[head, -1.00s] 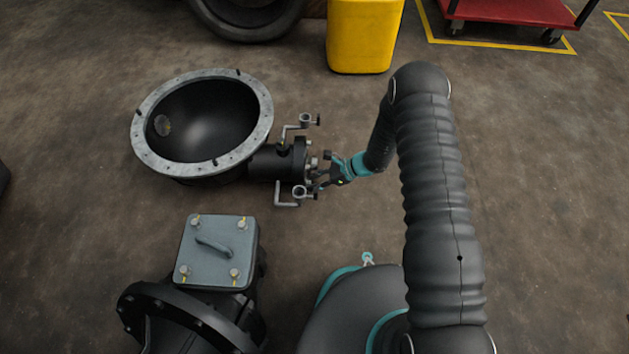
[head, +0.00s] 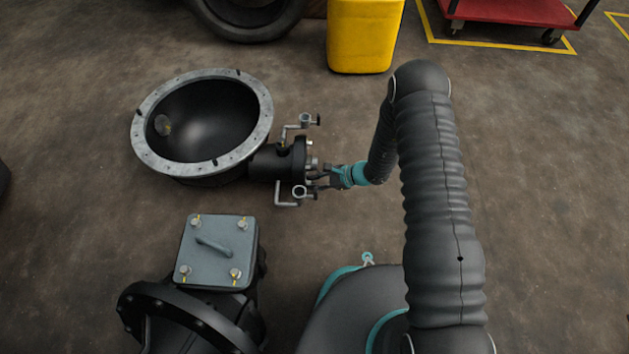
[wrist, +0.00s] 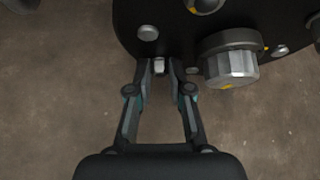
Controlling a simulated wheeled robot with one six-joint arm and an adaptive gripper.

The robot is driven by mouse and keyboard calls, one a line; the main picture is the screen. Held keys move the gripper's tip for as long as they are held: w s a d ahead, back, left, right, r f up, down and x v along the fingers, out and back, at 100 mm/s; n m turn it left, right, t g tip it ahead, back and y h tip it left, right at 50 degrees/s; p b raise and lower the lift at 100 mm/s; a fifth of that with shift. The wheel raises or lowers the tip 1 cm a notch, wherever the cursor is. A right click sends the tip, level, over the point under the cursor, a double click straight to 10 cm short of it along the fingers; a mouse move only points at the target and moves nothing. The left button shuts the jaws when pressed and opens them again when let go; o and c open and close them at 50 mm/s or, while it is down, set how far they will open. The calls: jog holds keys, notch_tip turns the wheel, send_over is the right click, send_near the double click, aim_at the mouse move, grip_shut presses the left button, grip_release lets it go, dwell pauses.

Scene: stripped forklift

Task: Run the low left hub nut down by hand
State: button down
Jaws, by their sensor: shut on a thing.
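The dark round hub flange (head: 299,158) sits at the right end of the axle housing in the head view. It fills the top of the wrist view (wrist: 185,35). My gripper (wrist: 161,70) reaches the flange's lower edge, its two fingers closed around a small pale hub nut (wrist: 160,66). The fingers hide the nut's sides, so its seating against the flange cannot be seen. In the head view my gripper (head: 320,182) meets the flange from the right, and the nut is too small to make out there.
Bent handles (head: 287,203) stick out beside the flange. A grey bowl housing (head: 146,150) lies left, a lidded gearbox (head: 218,255) in front.

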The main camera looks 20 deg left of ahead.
jog(key=shift+w+r, duration=0.15)
jog(key=shift+w, duration=0.1)
jog(key=shift+m+g, duration=0.4)
jog(key=shift+m+g+h, duration=0.4)
jog(key=shift+m+g, duration=0.3)
jog(key=shift+g, duration=0.2)
jog(key=shift+s+m+g, duration=0.15)
jog(key=shift+m+g, duration=0.25)
jog(key=shift+g, duration=0.1)
jog(key=c, duration=1)
grip_release()
jog(key=shift+s, duration=0.1)
